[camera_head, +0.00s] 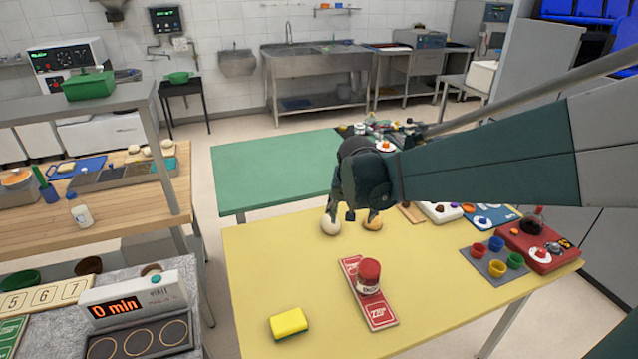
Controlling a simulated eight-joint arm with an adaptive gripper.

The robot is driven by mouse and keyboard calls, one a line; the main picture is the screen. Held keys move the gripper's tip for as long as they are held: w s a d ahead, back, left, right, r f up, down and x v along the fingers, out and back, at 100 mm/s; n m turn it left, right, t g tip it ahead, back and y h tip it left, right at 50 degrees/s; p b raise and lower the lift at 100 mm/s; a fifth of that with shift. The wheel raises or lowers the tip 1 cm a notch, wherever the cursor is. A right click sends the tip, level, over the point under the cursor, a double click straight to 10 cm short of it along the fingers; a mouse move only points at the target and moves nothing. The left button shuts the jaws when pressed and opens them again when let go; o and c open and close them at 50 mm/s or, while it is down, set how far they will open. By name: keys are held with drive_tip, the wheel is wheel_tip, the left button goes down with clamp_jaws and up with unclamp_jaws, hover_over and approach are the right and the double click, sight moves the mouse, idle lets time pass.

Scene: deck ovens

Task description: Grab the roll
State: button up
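Two small round bread-like pieces lie near the far edge of the yellow table (300,300): a pale cream one (330,226) and a golden-brown one (374,224). I cannot tell for sure which one is the roll. My gripper (352,213) points down over this far edge with its dark fingers spread apart. One finger is at the cream piece and another is at the golden-brown piece, overlapping them in the view. Nothing shows held between the fingers. Whether they touch either piece is unclear.
A jar with a red lid (368,277) stands on a red-and-white box (380,309). A yellow sponge (288,322) lies at the front left. Colored cups (496,244) and a red board (540,248) are at the right. A green table (270,170) stands behind.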

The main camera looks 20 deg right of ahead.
drive_tip(key=w+d+f+m+g+p, duration=0.1)
drive_tip(key=w+d+f+m+p, duration=0.2)
drive_tip(key=w+d, duration=0.4)
drive_tip(key=m+h+p, duration=0.1)
drive_tip(key=p, duration=0.1)
approach(373, 221)
drive_tip(key=w, duration=0.2)
drive_tip(key=shift+w+d+f+m+g+p, duration=0.1)
drive_tip(key=shift+d+f+m+g+p, duration=0.15)
drive_tip(key=shift+f, duration=0.2)
drive_tip(key=shift+w+d+f+m+g+p, duration=0.1)
drive_tip(key=shift+d+f+m+g, duration=0.05)
drive_tip(key=shift+f+g, duration=0.25)
drive_tip(key=shift+f, duration=0.15)
drive_tip(key=shift+x, duration=1.2)
drive_tip(key=shift+w+d, duration=0.1)
drive_tip(key=shift+b+x, duration=0.65)
drive_tip(key=shift+x, duration=1.9)
drive_tip(key=shift+w+d, duration=0.1)
drive_tip(key=shift+c, duration=0.4)
drive_tip(key=c, duration=0.8)
